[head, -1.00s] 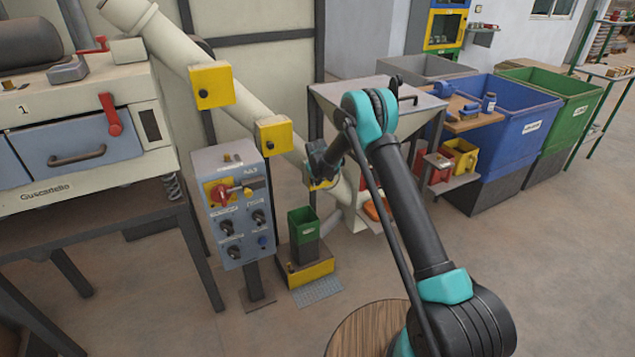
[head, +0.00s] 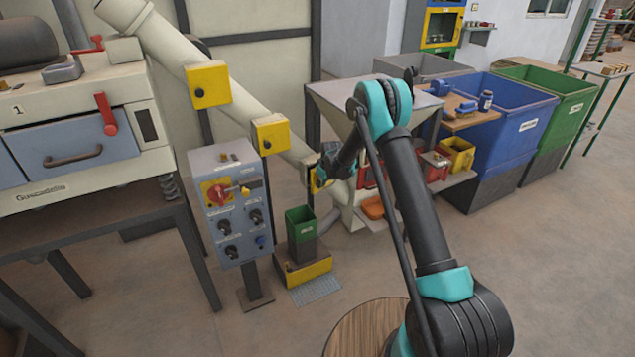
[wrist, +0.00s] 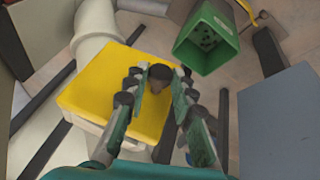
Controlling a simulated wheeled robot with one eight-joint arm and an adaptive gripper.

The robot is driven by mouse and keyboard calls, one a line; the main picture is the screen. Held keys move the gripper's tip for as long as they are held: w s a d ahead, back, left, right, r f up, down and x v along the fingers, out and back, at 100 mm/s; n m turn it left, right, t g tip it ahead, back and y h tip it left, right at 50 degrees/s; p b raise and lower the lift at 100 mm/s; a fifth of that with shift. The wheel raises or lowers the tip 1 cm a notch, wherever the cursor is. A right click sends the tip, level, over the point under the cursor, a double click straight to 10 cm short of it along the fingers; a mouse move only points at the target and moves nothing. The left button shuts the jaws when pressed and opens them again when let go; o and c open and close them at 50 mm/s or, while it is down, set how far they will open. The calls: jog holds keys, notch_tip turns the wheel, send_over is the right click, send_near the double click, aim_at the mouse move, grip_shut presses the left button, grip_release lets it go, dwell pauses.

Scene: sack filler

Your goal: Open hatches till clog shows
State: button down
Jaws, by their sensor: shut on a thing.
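A cream pipe (head: 235,95) slopes down to the right and carries yellow hatches with dark knobs. The upper hatch (head: 208,86) and the middle hatch (head: 270,134) look closed. The lowest hatch (head: 314,181) is mostly hidden behind my gripper (head: 323,174). In the wrist view my gripper (wrist: 164,92) is shut on the dark knob (wrist: 160,73) of the lowest yellow hatch (wrist: 103,88), with its fingers on either side. The hatch face lies under and left of the fingers. No clog shows in either view.
A grey control box (head: 232,205) on a post stands left of a small green bin (head: 301,224), which also shows in the wrist view (wrist: 207,40). A grey hopper (head: 350,105) stands behind my arm. Blue (head: 530,125) and green containers are at right.

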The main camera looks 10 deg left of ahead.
jog(key=d+n+g+y, duration=0.2)
jog(key=d+n, duration=0.5)
jog(key=shift+w+d, duration=0.3)
jog(key=shift+w, duration=0.05)
dwell(0.4)
jog(key=c, duration=1.3)
grip_release()
jog(key=shift+o, duration=0.2)
jog(key=shift+d, duration=0.1)
jog(key=v, duration=1.2)
jog(key=shift+w+d, duration=0.1)
jog(key=shift+c, duration=0.4)
